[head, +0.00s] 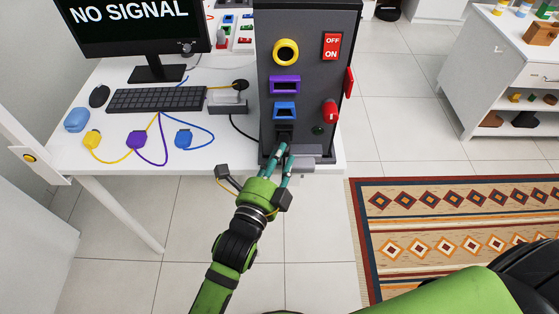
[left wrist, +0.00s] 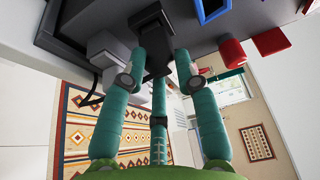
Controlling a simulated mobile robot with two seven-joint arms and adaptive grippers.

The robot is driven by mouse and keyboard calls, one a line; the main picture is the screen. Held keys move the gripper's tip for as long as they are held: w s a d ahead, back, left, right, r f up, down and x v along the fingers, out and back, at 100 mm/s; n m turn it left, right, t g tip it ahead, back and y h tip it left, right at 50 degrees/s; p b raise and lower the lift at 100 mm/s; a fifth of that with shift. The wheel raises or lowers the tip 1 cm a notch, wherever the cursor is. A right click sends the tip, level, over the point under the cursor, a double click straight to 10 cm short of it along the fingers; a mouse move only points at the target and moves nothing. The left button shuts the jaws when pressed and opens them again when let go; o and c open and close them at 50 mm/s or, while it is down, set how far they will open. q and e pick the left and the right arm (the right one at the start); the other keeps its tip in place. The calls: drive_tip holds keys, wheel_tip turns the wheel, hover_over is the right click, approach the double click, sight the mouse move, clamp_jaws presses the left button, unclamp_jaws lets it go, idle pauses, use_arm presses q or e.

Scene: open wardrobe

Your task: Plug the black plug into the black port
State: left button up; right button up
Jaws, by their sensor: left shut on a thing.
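My left gripper (head: 283,149) is at the lower front of the dark tower (head: 267,70), shut on the black plug (head: 284,137). In the left wrist view the black plug (left wrist: 157,58) sits between the fingertips, its far end against a black square surround, the black port (left wrist: 147,19). The plug and fingers largely cover the port in the head view, below the blue port (head: 285,110). I cannot tell how deep the plug sits. My right gripper is not in view.
The tower also has a purple port (head: 285,85), a yellow round port (head: 286,52), a red OFF/ON switch (head: 332,46) and a red knob (head: 330,112). Yellow (head: 92,139), purple (head: 136,140) and blue (head: 184,138) plugs lie on the white desk. The monitor (head: 130,22) reads NO SIGNAL.

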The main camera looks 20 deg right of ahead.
use_arm(q)
drive_tip(key=shift+w+d, duration=0.15)
drive_tip(key=shift+w, duration=0.3)
drive_tip(key=o, duration=1.1)
drive_tip(key=v, duration=1.2)
